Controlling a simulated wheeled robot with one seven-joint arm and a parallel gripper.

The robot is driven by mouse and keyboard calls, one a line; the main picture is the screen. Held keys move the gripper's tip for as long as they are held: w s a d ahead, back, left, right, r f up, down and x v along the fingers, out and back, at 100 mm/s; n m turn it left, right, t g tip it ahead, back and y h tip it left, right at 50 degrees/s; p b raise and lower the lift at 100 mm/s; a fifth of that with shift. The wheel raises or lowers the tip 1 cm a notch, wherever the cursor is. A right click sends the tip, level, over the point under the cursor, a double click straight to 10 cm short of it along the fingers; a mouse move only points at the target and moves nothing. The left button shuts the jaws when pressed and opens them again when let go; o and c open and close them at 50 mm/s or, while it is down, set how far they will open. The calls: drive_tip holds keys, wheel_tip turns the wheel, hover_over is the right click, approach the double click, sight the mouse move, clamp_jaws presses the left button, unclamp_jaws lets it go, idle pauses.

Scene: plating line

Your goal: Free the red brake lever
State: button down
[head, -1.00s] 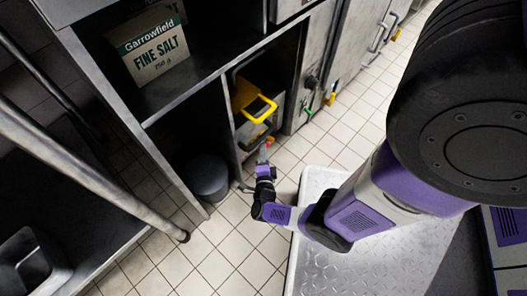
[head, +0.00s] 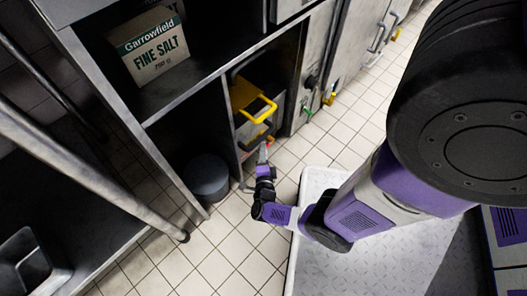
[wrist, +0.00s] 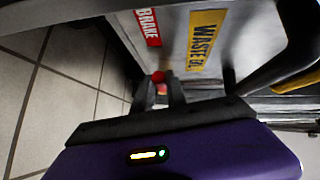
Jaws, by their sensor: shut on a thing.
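The red brake lever (wrist: 158,77) shows as a small red knob between my fingertips in the wrist view, below a red label reading BRAKE. Most of the lever is hidden by the fingers. My gripper (wrist: 160,88) is shut on it. In the head view my gripper (head: 264,152) reaches low to the front of a unit in the under-counter bay, and the lever there is too small to make out clearly.
A yellow label (wrist: 206,40), seemingly WASTE OIL, is on the unit's front. The unit has a yellow handle (head: 268,105). A grey round bin (head: 208,178) stands to its left. A salt box (head: 150,45) sits on the shelf above. Tiled floor is open in front.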

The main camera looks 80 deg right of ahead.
sight(269, 140)
drive_tip(key=shift+r, duration=0.1)
idle(0.3)
drive_tip(key=shift+s+d+r+m+t+y+p, duration=0.35)
drive_tip(key=shift+r+m+y+p, duration=0.8)
drive_tip(key=shift+p, duration=1.15)
drive_tip(key=shift+s+d+r+m+t+y+p, duration=0.2)
drive_tip(key=shift+d+r+m+t+y+p, duration=0.4)
drive_tip(key=shift+y+p, duration=1.35)
drive_tip(key=shift+s+d+r+m+t+y+p, duration=0.3)
drive_tip(key=shift+r+m+y+p, duration=0.65)
drive_tip(key=shift+p, duration=1.65)
drive_tip(key=shift+s+d+r+m+t+y+p, duration=0.1)
drive_tip(key=shift+s+d+m+t+y, duration=0.3)
drive_tip(key=shift+y, duration=0.4)
drive_tip(key=shift+s+d+m+t+y+p, duration=0.15)
drive_tip(key=shift+d+m+t+y, duration=0.2)
drive_tip(key=shift+d+m+y, duration=0.4)
drive_tip(key=shift+s+d+r+m+t+y+p, duration=0.1)
drive_tip(key=shift+s+d+m+t+y, duration=0.25)
drive_tip(key=shift+y, duration=0.55)
